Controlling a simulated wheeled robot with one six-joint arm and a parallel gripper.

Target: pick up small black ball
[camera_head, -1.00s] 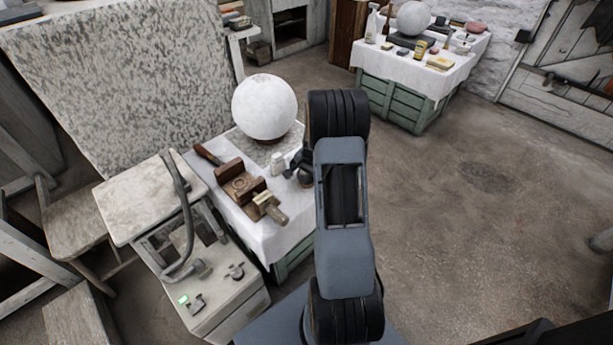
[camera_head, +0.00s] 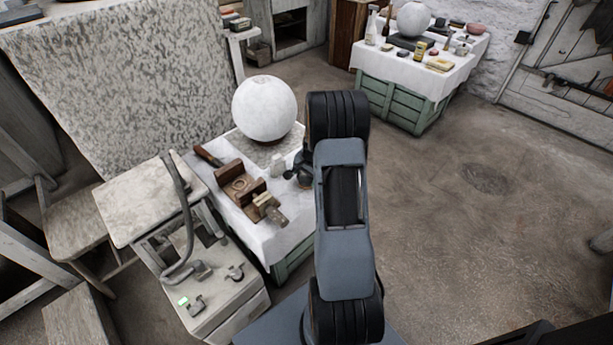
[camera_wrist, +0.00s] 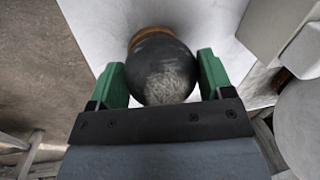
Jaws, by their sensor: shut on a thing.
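The small black ball (camera_wrist: 160,66) is dark with a pale, speckled patch of sheen on its near side. In the wrist view it sits between the two green fingers of my gripper (camera_wrist: 160,78), one on each side, and the gripper is shut on it. A wooden ring-like piece (camera_wrist: 152,32) shows just beyond the ball; I cannot tell whether they touch. In the head view my gripper (camera_head: 299,170) is a small dark shape over the right side of the near white-clothed table (camera_head: 289,238), mostly hidden by my arm; the ball cannot be made out there.
A large white sphere (camera_head: 264,108) stands at the table's back. A wooden vise-like block (camera_head: 238,186) and a brush-like tool (camera_head: 269,209) lie to the left of my gripper. A grey cabinet (camera_head: 215,295) stands front left. The floor (camera_head: 470,230) to the right is clear.

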